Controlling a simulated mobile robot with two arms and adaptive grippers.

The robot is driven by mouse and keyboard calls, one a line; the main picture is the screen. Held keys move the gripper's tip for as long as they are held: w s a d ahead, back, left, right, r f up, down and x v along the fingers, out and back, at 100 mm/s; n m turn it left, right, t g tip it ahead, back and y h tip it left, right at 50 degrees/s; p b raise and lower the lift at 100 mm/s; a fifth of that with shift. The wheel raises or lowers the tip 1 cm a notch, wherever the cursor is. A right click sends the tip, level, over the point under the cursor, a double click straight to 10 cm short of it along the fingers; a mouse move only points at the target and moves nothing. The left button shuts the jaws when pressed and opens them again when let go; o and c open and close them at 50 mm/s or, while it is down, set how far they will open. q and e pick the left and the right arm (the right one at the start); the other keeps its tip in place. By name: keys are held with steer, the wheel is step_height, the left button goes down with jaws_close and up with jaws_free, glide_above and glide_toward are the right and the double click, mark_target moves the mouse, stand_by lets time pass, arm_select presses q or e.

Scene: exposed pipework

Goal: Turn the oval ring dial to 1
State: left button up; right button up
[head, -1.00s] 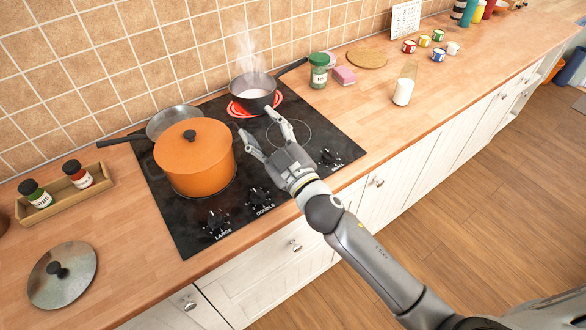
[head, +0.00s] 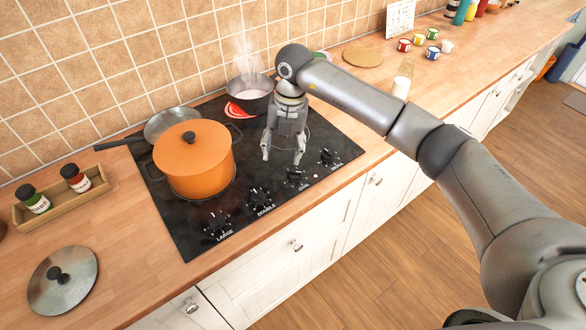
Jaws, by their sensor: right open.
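A row of black dials lies along the front of the black cooktop (head: 250,225). The dial (head: 297,176) third from the left, probably the oval ring one, has a label too small to read surely; its setting cannot be read. The left two dials are labelled LARGE (head: 216,223) and DOUBLE (head: 260,199); another dial (head: 329,156) is at the right end. My right gripper (head: 283,158) is open and empty, pointing down over the cooktop just behind the third dial. I cannot tell whether it touches the glass. My left gripper is out of view.
An orange pot (head: 194,162) with a lid stands left of my right gripper. A steaming saucepan (head: 251,94) sits on a glowing red ring behind it. A frying pan (head: 171,124) is at the back left. Free counter lies to the right.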

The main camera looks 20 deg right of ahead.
mark_target(295, 171)
steer(key=shift+m+h, duration=0.3)
steer(key=shift+h, duration=0.4)
steer(key=d+f+p, duration=0.1)
steer(key=f, duration=0.1)
steer(key=d+f+p, duration=0.1)
steer(key=f, duration=0.2)
steer(key=d+f+p, duration=0.1)
steer(key=f, duration=0.2)
steer(key=shift+w+d, duration=0.15)
steer(key=shift+w, duration=0.05)
steer(key=shift+f, duration=0.85)
steer(key=shift+c, duration=0.3)
steer(key=c, duration=1)
